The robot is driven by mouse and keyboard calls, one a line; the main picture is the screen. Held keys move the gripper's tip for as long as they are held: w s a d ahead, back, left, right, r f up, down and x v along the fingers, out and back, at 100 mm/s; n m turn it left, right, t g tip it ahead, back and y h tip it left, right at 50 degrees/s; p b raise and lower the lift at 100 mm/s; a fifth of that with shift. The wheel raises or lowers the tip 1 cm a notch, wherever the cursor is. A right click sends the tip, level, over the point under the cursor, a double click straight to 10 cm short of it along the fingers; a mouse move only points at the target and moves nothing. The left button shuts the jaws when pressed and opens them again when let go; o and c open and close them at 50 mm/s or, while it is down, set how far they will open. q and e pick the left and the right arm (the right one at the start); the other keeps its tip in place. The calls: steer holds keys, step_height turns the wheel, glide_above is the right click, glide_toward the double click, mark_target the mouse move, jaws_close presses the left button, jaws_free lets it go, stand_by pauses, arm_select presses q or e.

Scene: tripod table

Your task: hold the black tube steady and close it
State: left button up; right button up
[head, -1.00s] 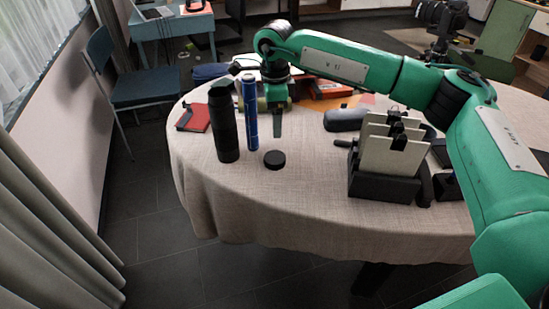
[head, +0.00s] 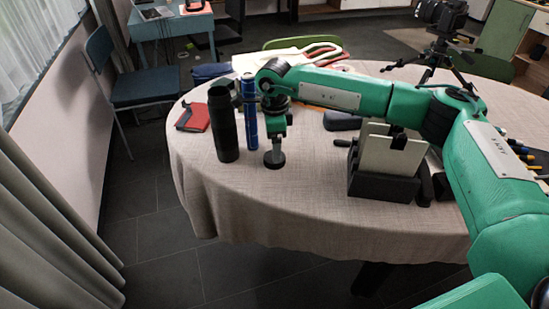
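The black tube (head: 223,126) stands upright near the left side of the round table, and its top end looks open. A round black cap (head: 274,160) is on the tablecloth to the right of the tube. My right gripper (head: 276,146) points down onto the cap from above, its fingers at or just over it. The fingers are small and dark, so I cannot tell whether they grip the cap. My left gripper is not in view.
A blue tube (head: 250,112) stands upright between the black tube and my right gripper. A red notebook (head: 194,117) lies behind left. A black rack with pale plates (head: 385,183) stands to the right. The front of the tablecloth (head: 270,212) is clear.

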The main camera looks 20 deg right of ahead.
steer(key=shift+f, duration=0.1)
steer(key=f, duration=0.5)
steer(key=shift+w+d, duration=0.2)
steer(key=shift+d, duration=0.1)
steer(key=shift+c, duration=0.2)
steer(key=c, duration=1)
